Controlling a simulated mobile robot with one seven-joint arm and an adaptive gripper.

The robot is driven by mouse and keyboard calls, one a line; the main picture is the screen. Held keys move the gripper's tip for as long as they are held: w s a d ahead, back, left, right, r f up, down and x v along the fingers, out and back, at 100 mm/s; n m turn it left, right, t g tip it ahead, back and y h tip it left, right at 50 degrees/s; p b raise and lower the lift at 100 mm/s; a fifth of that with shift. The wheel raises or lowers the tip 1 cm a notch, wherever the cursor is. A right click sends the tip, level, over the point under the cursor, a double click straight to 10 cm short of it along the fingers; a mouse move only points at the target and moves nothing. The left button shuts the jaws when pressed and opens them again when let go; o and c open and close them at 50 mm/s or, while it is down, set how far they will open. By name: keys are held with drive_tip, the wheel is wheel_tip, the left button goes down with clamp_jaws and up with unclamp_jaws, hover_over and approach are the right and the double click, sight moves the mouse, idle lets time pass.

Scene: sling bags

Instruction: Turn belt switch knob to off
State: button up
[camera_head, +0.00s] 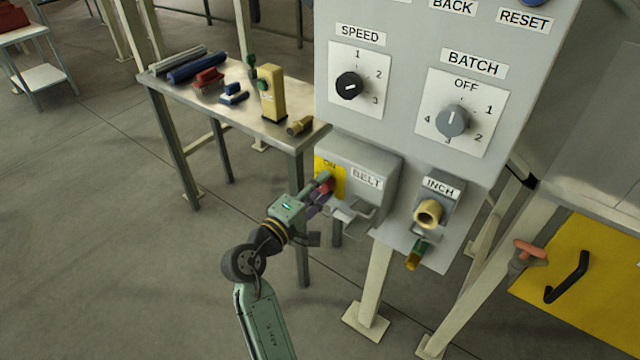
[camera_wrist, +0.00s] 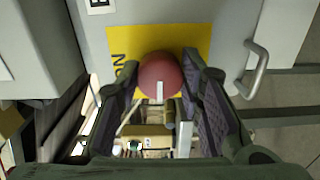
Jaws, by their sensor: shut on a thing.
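The belt switch knob (camera_wrist: 160,72) is a round red knob with a white pointer line, set on a yellow plate (camera_wrist: 205,36). In the wrist view the pointer runs toward the bottom of the picture, and part of the word ON shows sideways to the knob's left. No OFF mark can be read. My gripper (camera_wrist: 160,82) has one finger on each side of the knob and is shut on it. In the head view my gripper (camera_head: 321,192) is at the BELT box (camera_head: 362,160), covering most of the knob and the plate's lower part.
Above the box, the grey panel carries a black SPEED knob (camera_head: 349,86) and a grey BATCH knob (camera_head: 452,120). A beige INCH button (camera_head: 429,213) is to the right. A metal handle (camera_wrist: 255,70) stands close beside my fingers. A table (camera_head: 160,84) with small parts is left.

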drive_tip(key=shift+n, duration=0.3)
idle(0.4)
drive_tip(key=o, duration=1.2)
drive_tip(key=shift+c, duration=0.2)
drive_tip(key=v, duration=1.2)
